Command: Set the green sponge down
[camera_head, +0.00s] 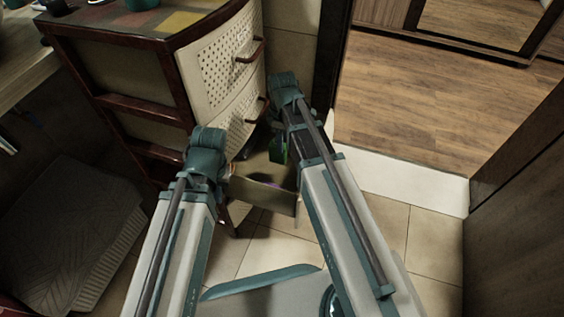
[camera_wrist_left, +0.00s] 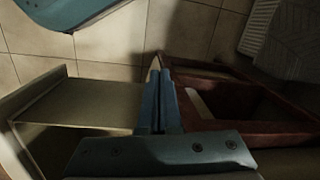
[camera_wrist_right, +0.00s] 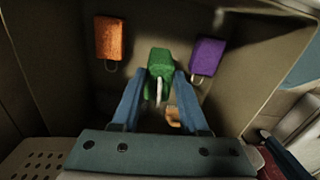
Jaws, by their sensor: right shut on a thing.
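The green sponge (camera_wrist_right: 160,64) is between the fingertips of my right gripper (camera_wrist_right: 159,76), which is shut on it. In the right wrist view, it is over the inside of the open drawer (camera_wrist_right: 60,95). I cannot tell if it touches the drawer's floor. The green sponge also shows in the head view (camera_head: 279,148), partly hidden by my right arm. My left gripper (camera_wrist_left: 164,72) is shut and empty beside the open drawer (camera_wrist_left: 85,103) in the left wrist view. Its fingertips are hidden in the head view.
An orange sponge (camera_wrist_right: 109,38) and a purple sponge (camera_wrist_right: 207,57) lie in the drawer, left and right of the green one. A small pale-orange item (camera_wrist_right: 173,116) shows between my right fingers. The cabinet (camera_head: 215,75) stands behind. Tiled floor (camera_head: 385,225) is free at right.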

